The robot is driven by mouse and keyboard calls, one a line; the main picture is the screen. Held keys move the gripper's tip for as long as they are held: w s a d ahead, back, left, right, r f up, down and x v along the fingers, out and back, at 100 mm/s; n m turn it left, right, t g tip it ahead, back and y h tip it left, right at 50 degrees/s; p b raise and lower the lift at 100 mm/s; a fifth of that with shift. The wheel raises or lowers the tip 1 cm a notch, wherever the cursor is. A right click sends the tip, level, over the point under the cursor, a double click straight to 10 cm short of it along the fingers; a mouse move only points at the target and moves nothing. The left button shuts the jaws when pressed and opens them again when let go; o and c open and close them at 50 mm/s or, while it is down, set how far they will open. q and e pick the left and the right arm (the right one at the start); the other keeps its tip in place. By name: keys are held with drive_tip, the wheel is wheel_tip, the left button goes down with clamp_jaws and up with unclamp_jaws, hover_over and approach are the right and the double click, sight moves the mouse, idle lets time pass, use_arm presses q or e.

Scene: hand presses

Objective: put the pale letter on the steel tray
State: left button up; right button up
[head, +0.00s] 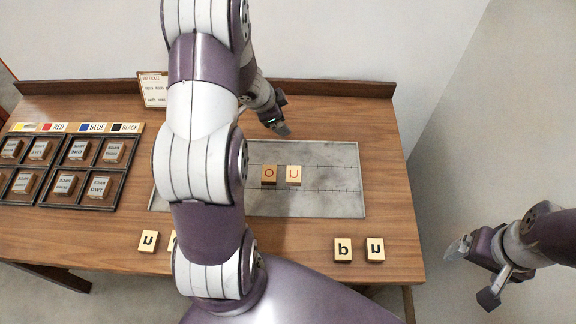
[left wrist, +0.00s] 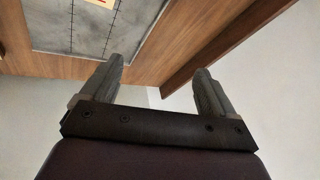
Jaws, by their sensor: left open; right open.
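The steel tray (head: 335,200) lies flat on the table, its left part hidden behind my arm. On it a tan block with a red O (head: 269,175) stands beside a paler cream block with a red U (head: 294,175). Paler blocks with black letters lie along the front edge: a u (head: 148,241), one mostly hidden, a b (head: 343,250) and another u (head: 375,249). My left gripper (head: 279,124) is open and empty behind the tray; its fingers (left wrist: 160,90) frame nothing in the left wrist view. My right gripper (head: 472,268) is open and empty, right of the table.
Two dark compartment trays of labelled blocks (head: 80,172) stand at the left, with a colour-name strip (head: 85,127) behind them. A small printed sign (head: 153,90) stands at the back. A raised wooden ledge (head: 330,88) runs along the back edge. The table right of the tray is clear.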

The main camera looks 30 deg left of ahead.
use_arm(q)
drive_tip(key=s+d+r+n+g, duration=0.2)
drive_tip(key=s+d+r+n, duration=0.1)
drive_tip(key=s+d, duration=0.5)
drive_tip(key=s+d+r+n+g, duration=0.2)
drive_tip(key=s+d+r+n, duration=0.2)
drive_tip(key=s+d, duration=0.4)
drive_tip(key=shift+s+n+y, duration=0.3)
drive_tip(key=shift+n, duration=0.3)
